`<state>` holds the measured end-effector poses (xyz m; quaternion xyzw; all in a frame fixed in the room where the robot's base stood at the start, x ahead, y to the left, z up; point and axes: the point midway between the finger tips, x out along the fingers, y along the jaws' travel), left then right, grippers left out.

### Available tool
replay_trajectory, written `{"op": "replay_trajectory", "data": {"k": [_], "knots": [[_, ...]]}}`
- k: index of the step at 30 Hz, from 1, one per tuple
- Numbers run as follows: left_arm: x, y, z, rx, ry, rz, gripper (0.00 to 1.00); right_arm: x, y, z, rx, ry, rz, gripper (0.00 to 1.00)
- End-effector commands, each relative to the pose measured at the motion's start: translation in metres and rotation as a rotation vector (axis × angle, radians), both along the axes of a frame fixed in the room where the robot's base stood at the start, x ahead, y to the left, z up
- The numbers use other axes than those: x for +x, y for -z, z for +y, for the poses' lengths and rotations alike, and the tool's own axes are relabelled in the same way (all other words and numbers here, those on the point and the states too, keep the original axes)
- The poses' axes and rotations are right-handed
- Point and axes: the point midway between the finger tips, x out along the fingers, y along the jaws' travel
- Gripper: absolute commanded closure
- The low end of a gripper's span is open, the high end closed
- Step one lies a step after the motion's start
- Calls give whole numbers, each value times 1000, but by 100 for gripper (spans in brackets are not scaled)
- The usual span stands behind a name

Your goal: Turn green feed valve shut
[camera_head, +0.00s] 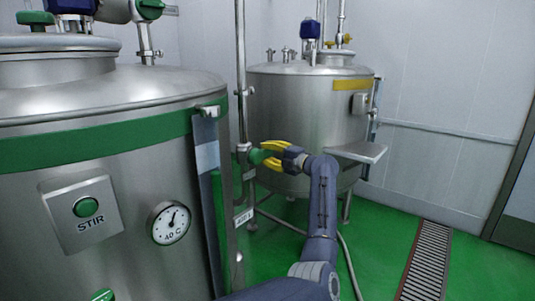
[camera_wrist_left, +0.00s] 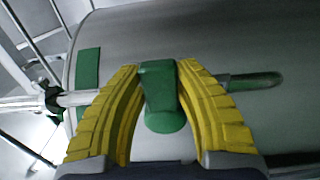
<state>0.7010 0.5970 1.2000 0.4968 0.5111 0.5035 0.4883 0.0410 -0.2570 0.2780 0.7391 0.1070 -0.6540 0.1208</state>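The green feed valve (camera_head: 256,156) sits on the upright pipe between the two tanks in the head view. Its green handle (camera_wrist_left: 160,98) shows in the middle of the left wrist view, its broad end toward the camera. My left gripper (camera_head: 268,153) has its yellow fingers at the valve, one above and one below in the head view. In the left wrist view, the fingertips of my left gripper (camera_wrist_left: 160,66) close in on both sides of the handle and appear to touch it. The handle's far side is hidden. My right gripper is not in view.
A steel tank with a green band (camera_head: 100,148), a STIR button (camera_head: 86,207) and a dial gauge (camera_head: 170,222) fills the left. A yellow-marked tank (camera_head: 290,110) stands behind the valve. A hose (camera_head: 348,262) and a floor drain (camera_head: 424,265) lie to the right.

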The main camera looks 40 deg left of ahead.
Motion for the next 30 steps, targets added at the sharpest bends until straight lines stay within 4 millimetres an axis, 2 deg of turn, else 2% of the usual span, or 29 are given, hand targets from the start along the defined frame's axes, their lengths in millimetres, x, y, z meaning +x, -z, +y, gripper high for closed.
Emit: {"op": "replay_trajectory", "data": {"k": [1,6,17,20,30], "knots": [[-1,1,2,0,-3,2,62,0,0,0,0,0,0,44],[-1,1,1,0,-2,1,44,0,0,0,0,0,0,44],[1,1,-7,-1,1,-1,44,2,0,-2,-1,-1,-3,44],[1,1,-19,0,2,0,44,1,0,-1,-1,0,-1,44],[3,1,-77,-1,1,0,44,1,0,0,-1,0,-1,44]]}}
